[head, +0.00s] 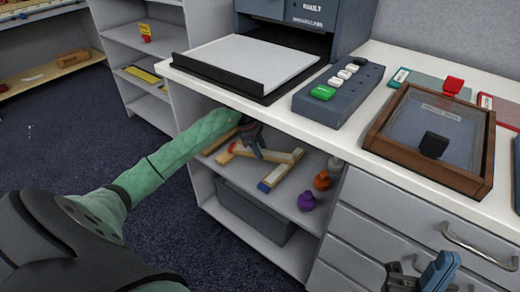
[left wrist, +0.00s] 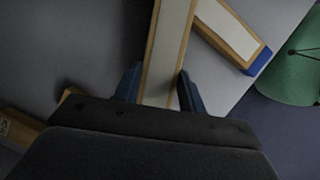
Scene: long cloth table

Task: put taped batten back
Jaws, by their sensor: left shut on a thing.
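My left gripper (head: 250,138) reaches onto the upper shelf under the counter, at the end of my green-sleeved arm. In the left wrist view its two dark blue fingers (left wrist: 159,88) are shut on a batten (left wrist: 168,45) with a pale face and wooden edges. A second batten with a blue end (left wrist: 232,32) lies at an angle against or beside it; this blue-ended batten (head: 275,178) also shows in the head view. Whether the held batten carries tape is unclear. My right gripper (head: 420,274) is at the bottom right, partly cut off, its opening unclear.
Orange (head: 322,180) and purple (head: 306,201) figures stand right of the battens on the shelf (head: 238,172). A grey bin (head: 255,210) sits below. The counter overhead holds a printer-like machine (head: 300,25), a button box (head: 338,92) and a framed case (head: 430,140).

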